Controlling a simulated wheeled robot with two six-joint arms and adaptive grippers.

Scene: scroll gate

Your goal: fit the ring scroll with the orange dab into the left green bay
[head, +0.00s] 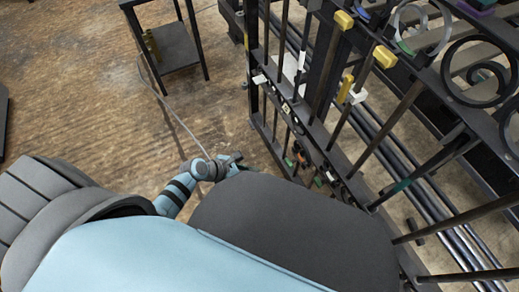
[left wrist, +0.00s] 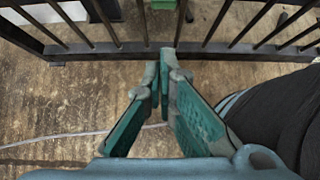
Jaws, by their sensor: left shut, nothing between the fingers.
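I cannot pick out a ring scroll with an orange dab in either view. A pale ring (head: 424,48) with a green patch sits in the top of the black gate (head: 330,150) in the head view. I cannot tell which part is the left green bay. My left gripper (head: 232,160) is beside the gate's lower left side, over the floor. In the left wrist view its teal-padded fingers (left wrist: 166,62) meet at the tips, shut and empty, pointing toward the gate's bottom rail (left wrist: 200,52). A small green piece (left wrist: 163,4) shows beyond the tips. My right gripper is not in view.
Yellow blocks (head: 384,57) and white clips sit on the gate bars. A dark spiral scroll (head: 482,76) is at the upper right. A small dark stand (head: 175,45) is at the upper left, with a cable (head: 170,112) on the floor. The brown floor at left is mostly clear.

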